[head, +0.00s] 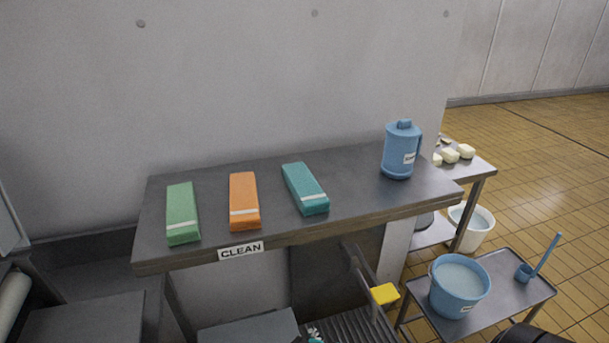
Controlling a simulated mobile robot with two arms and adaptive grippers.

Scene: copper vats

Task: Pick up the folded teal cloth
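The folded teal cloth (305,188) lies flat on the grey metal table (345,210), right of the middle. It is a long block with a pale band near its front end. A folded orange cloth (244,200) lies to its left, and a folded green cloth (182,212) lies further left. The cloths lie apart from each other. I see no gripper in the head view, and nothing touches the teal cloth.
A blue lidded jug (398,150) stands right of the teal cloth. A "CLEAN" label (241,251) is on the table's front edge. A grey wall (250,80) rises behind. A blue bucket (460,288) stands on a low trolley (515,292) at lower right.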

